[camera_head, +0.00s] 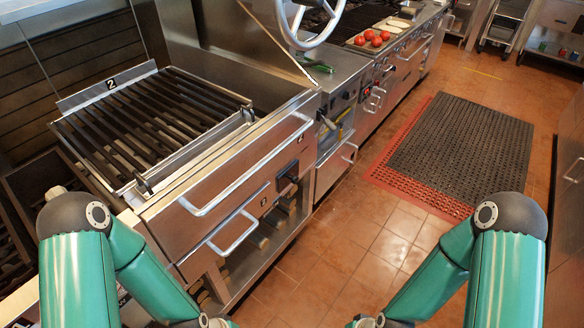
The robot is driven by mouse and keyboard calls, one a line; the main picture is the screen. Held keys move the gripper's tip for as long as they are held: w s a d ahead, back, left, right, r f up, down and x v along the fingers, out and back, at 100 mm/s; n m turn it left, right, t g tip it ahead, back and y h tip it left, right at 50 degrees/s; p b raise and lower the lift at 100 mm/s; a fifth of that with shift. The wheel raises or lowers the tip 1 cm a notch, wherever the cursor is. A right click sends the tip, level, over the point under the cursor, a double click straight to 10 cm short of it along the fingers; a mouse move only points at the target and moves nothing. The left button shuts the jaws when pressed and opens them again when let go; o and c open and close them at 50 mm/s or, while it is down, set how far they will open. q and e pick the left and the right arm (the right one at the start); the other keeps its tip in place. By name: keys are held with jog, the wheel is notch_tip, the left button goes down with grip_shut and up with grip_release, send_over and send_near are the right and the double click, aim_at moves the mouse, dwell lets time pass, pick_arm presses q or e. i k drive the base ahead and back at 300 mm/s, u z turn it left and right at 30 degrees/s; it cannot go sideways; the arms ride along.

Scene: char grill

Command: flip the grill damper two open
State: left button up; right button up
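The char grill (190,140) stands at the left, its dark bars tilted up on a frame with a white plate marked 2 (112,84). Its steel front has a long upper bar handle (250,168) and a smaller lower loop handle (236,236). A small 2 label sits beside the lower handle.
A steel counter with a large wheel (310,20), knobs and handles runs back to the right. Tomatoes (372,38) lie on it. A black mat (455,145) over a red mat (420,194) covers the floor. The tiled floor before the grill is clear.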

aim_at(290, 176)
jog(key=z, duration=0.25)
jog(key=i, duration=0.55)
jog(key=u, duration=2.25)
jog(key=k, duration=1.25)
jog(key=z, duration=1)
jog(key=i, duration=0.85)
jog(key=z, duration=0.2)
